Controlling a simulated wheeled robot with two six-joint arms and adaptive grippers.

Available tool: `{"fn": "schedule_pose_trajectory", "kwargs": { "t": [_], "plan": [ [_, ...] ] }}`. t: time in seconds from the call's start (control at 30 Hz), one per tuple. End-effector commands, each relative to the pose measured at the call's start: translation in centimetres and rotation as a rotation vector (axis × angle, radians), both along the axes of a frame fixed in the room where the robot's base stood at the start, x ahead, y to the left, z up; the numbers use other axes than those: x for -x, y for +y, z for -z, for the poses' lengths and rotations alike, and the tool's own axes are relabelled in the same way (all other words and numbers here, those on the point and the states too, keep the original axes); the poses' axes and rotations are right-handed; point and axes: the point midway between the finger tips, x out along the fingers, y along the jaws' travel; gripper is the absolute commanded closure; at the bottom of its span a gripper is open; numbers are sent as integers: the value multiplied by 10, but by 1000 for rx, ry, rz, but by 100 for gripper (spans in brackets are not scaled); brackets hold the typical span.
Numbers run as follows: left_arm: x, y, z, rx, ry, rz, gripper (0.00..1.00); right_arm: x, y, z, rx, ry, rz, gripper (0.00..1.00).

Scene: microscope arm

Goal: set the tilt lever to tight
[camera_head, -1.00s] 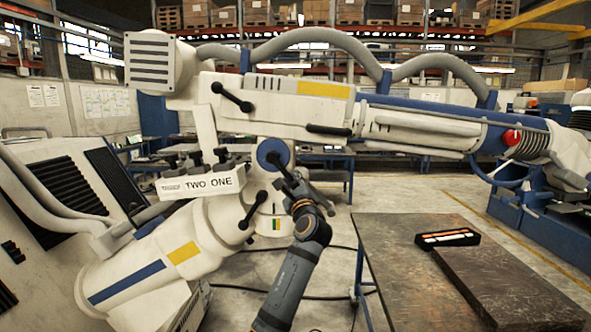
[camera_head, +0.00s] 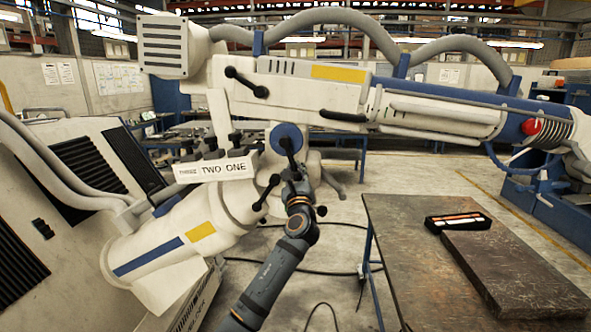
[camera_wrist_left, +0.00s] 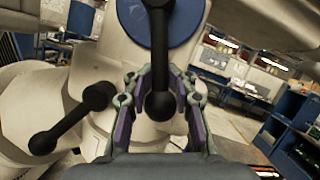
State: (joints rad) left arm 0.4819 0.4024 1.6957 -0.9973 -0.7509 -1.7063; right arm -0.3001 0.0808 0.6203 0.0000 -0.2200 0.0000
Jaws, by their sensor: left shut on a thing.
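A black lever (camera_head: 286,148) hangs from the round blue disc (camera_head: 287,131) on the side of the large white machine. In the left wrist view the lever (camera_wrist_left: 159,50) drops from the disc (camera_wrist_left: 185,20) to a ball end between my fingers. My left gripper (camera_head: 294,178) is shut on this lever; its fingers (camera_wrist_left: 160,90) lie on both sides of the ball end. No mark reading tight is legible on the disc. My right gripper is not in view.
Another black lever (camera_head: 266,192) sits just left of my gripper; it also shows in the left wrist view (camera_wrist_left: 70,122). A third (camera_head: 246,82) is higher up. A label plate (camera_head: 216,170) reads THREE, TWO, ONE. A worktable (camera_head: 400,250) with a dark slab stands at the right.

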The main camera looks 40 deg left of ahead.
Motion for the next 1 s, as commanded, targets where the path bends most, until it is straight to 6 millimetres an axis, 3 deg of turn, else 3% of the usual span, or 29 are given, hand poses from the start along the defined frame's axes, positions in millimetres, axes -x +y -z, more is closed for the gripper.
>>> {"fn": "schedule_pose_trajectory", "kwargs": {
  "t": [0.17, 0.2, 0.3, 0.67, 1.0],
  "plan": [
    [0, 0, 2, 2, 3, -1, 100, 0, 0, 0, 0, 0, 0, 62],
    [0, 0, 2, 2, 3, -1, 76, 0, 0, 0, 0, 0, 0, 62],
    [0, 0, 2, 3, 2, -1, 62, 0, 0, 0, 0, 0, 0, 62],
    [3, -3, 3, 2, 1, 0, 62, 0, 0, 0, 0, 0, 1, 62],
    [55, -50, 28, 5, 2, 2, 62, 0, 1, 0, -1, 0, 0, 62]
  ]
}}
